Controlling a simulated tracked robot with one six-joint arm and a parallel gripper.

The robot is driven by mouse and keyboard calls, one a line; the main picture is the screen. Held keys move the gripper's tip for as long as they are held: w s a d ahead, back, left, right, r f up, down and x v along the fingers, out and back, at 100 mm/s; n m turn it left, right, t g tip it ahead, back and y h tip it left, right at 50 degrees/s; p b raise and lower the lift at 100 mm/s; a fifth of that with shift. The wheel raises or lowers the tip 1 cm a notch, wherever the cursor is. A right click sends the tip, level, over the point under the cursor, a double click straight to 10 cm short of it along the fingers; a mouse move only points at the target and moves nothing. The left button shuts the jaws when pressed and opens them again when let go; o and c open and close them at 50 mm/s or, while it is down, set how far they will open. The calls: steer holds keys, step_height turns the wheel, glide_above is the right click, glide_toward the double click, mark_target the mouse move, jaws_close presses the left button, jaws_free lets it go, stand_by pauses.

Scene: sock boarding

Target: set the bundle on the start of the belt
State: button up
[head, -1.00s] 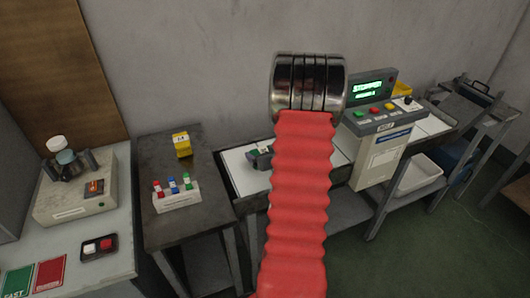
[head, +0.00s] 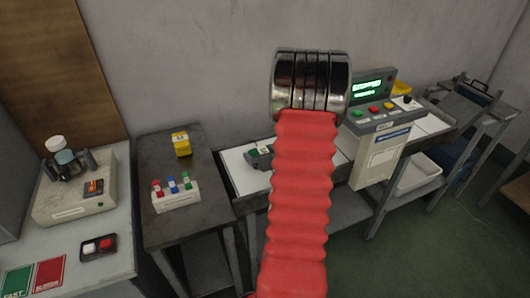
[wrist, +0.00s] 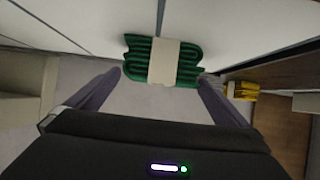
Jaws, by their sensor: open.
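The bundle (wrist: 186,62), green folded socks with a beige band round the middle, shows in the wrist view between and just beyond the fingertips. My gripper (wrist: 161,78) is open, with one dark finger near each end of the bundle; I cannot tell whether they touch it. Pale surface lies around the bundle. In the head view, the white belt (head: 233,168) starts left of my red-sleeved arm and continues to its right. A small grey part, likely of my gripper, shows beside the arm over the belt's start.
The belt's control box (head: 376,165) stands right of my arm, its green display seeming to read stopped. A dark side table (head: 210,150) left of the belt holds a yellow box (head: 181,144) and a block with coloured pegs (head: 175,198). A yellow object (wrist: 243,90) shows right in the wrist view.

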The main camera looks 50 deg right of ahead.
steer(key=v, duration=1)
steer(key=shift+s, duration=0.3)
steer(key=shift+w+a+r, duration=0.15)
stand_by(0.3)
steer(key=w+a+r+n+g, duration=0.1)
steer(key=w+a+r, duration=0.2)
steer(key=a+r, duration=0.45)
steer(key=w+a+r+n+g, duration=0.15)
steer(key=w+a+r, duration=0.3)
steer(key=a, duration=0.65)
steer(key=s+a+r+n+y, duration=0.1)
steer(key=s+a, duration=0.3)
steer(key=a, duration=0.4)
steer(key=s+a+r+n+g+y, duration=0.1)
steer(key=s+a+r+y, duration=0.1)
steer(key=a, duration=0.7)
steer(key=s+a+r+n+g+y, duration=0.1)
steer(key=s+a+y, duration=0.2)
steer(key=s+a, duration=0.3)
steer(key=a, duration=0.2)
steer(key=shift+s+a+r+n, duration=0.15)
steer(key=shift+a+r+n, duration=0.15)
steer(key=shift+r+n, duration=0.1)
steer(key=shift+c, duration=0.4)
